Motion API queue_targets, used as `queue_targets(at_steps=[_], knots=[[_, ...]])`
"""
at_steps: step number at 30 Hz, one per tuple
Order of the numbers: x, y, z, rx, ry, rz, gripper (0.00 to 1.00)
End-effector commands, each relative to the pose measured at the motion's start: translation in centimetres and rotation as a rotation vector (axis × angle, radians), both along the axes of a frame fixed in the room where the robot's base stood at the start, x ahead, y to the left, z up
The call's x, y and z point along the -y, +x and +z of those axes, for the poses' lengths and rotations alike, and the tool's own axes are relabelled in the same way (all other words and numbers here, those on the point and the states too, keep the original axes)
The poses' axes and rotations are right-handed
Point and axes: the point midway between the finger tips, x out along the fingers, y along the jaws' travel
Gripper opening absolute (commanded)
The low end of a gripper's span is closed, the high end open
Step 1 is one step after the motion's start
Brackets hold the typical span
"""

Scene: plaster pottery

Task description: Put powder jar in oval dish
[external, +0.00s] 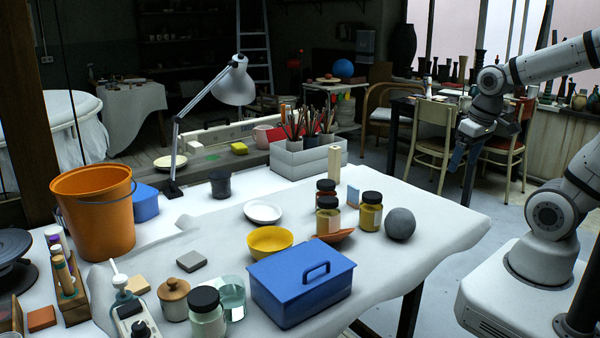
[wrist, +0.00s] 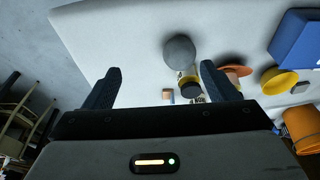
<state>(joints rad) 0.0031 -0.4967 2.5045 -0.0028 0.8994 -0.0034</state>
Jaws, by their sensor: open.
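Three black-lidded jars of yellow to amber powder stand close together on the white-covered table: a right one (external: 370,213), a front one (external: 328,218) and a back one (external: 326,190). I cannot tell which is the powder jar meant. A terracotta oval dish (external: 343,236) lies just in front of them, partly hidden by the front jar and the blue box. In the wrist view a jar (wrist: 184,75) and the orange dish (wrist: 240,70) show beyond the fingers, the dish partly behind the right finger. My gripper (external: 464,168) (wrist: 160,70) is open and empty, off the table's right side.
A grey ball (external: 400,224) sits right of the jars. A blue box with a handle (external: 300,288), a yellow bowl (external: 270,241) and a white plate (external: 263,212) are left of them. A wooden block (external: 335,163) stands behind. The table's right end is clear.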

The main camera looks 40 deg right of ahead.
Motion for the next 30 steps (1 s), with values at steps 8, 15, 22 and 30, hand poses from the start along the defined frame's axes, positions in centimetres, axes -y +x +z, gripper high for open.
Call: queue_targets(at_steps=[8,15,22,30], knots=[[0.0,0.1,0.0,0.0,0.0,0.0,0.8],[-1.9,0.0,-2.0,-0.136,0.152,-0.11,0.8],[-6.9,1.2,-5.0,-0.436,0.548,-0.44,0.8],[-10.1,6.8,-6.7,-0.692,1.029,-0.92,0.8]])
